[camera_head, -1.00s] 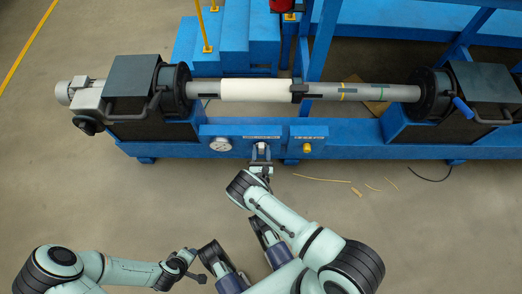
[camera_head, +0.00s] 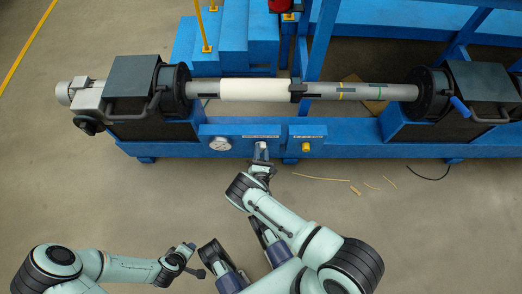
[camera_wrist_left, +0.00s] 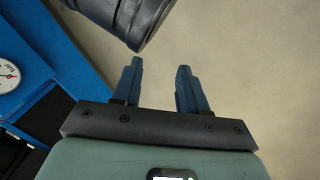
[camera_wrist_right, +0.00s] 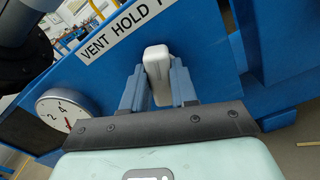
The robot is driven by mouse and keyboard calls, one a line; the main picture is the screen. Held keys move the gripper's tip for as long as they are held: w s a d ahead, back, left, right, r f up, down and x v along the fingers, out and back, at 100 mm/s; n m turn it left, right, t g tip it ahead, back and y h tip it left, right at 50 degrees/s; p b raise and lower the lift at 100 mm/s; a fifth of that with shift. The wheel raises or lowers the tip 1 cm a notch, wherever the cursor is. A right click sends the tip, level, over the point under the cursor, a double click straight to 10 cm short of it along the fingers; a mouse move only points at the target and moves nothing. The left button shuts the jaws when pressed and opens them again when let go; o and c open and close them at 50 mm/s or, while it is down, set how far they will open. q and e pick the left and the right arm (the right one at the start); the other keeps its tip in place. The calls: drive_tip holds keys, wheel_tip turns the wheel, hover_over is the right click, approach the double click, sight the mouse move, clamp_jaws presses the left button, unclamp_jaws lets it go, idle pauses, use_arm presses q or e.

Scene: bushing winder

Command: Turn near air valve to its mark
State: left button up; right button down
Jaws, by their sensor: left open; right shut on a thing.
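The near air valve's pale grey lever handle (camera_wrist_right: 157,72) is on the blue front panel (camera_wrist_right: 205,40), below the label strip reading "VENT HOLD" and a cut-off third word (camera_wrist_right: 125,28). My right gripper (camera_wrist_right: 158,85) is shut on this handle, one finger on each side. In the head view the right gripper (camera_head: 262,160) reaches the panel from the front, at the valve handle (camera_head: 262,146). The valve's pivot and mark cannot be made out. My left gripper (camera_wrist_left: 160,75) is open and empty; in the head view it is low left of centre (camera_head: 188,248), away from the machine.
A round pressure gauge (camera_head: 220,144) is left of the valve. A yellow knob (camera_head: 306,147) is on the panel to the right. The winder shaft with its white sleeve (camera_head: 255,90) runs above.

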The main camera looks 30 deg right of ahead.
drive_tip(key=m, duration=0.3)
drive_tip(key=shift+d+m+p, duration=0.15)
drive_tip(key=shift+m+p, duration=0.2)
drive_tip(key=shift+m, duration=0.45)
drive_tip(key=m+p, duration=0.1)
drive_tip(key=m, duration=0.3)
drive_tip(key=shift+d+f+m, duration=0.1)
drive_tip(key=shift+m, duration=0.2)
use_arm(q)
drive_tip(key=shift+h, duration=0.3)
drive_tip(key=r, duration=0.1)
drive_tip(key=s+d+r, duration=0.1)
drive_tip(key=d+r+p, duration=0.1)
drive_tip(key=shift+s+r, duration=0.2)
drive_tip(key=shift+r, duration=0.15)
use_arm(e)
drive_tip(key=m, duration=0.4)
use_arm(q)
drive_tip(key=shift+s, duration=0.1)
use_arm(e)
drive_tip(key=shift+w+m, duration=0.1)
drive_tip(key=shift+m, duration=0.3)
drive_tip(key=c, duration=0.9)
unclamp_jaws()
drive_tip(key=shift+f, duration=0.15)
drive_tip(key=shift+f, duration=0.1)
